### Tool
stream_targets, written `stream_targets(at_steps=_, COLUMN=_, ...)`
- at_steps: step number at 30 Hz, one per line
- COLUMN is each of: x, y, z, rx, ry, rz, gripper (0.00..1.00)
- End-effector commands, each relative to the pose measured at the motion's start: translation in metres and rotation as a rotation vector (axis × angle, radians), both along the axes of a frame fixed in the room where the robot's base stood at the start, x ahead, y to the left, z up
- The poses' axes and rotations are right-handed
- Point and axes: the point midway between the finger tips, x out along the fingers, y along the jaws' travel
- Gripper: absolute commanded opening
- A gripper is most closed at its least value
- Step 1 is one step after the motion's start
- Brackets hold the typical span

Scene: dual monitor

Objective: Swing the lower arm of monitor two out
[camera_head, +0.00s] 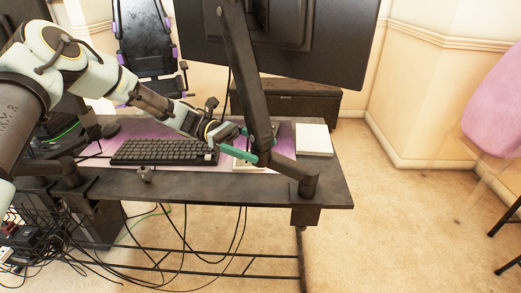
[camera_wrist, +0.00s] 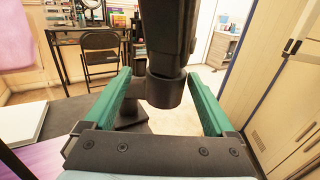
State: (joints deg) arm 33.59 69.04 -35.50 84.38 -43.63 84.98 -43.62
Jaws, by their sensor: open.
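Monitor two (camera_head: 325,45) shows its dark back at the top of the head view. Its dark upper arm (camera_head: 243,75) slopes down to an elbow joint above the desk. The lower arm (camera_head: 287,168) runs from that elbow to a clamp post (camera_head: 305,190) at the desk's right front corner. My gripper (camera_head: 262,146) has its green fingers at the elbow end. In the wrist view my gripper (camera_wrist: 158,74) is open, with one finger on each side of the round elbow joint (camera_wrist: 165,92). Gaps show on both sides. The lower arm is mostly hidden behind the joint there.
A keyboard (camera_head: 165,151) lies on the desk (camera_head: 220,188) left of my gripper, and a white pad (camera_head: 313,139) lies to its right. A chair (camera_head: 147,40) and a dark cabinet (camera_head: 300,98) stand behind. The floor (camera_head: 400,230) right of the desk is clear.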

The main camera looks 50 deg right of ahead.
Motion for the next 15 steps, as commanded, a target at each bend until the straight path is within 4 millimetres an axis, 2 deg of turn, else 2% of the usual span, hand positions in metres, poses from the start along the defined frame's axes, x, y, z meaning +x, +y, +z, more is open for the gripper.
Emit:
stream_targets(at_steps=9, x=0.062, y=0.007, z=-0.004, rx=-0.001, ry=-0.002, rz=0.004, gripper=0.90)
stream_targets(at_steps=15, x=0.088, y=0.010, z=-0.003, rx=0.001, ry=-0.001, rz=0.003, gripper=0.90)
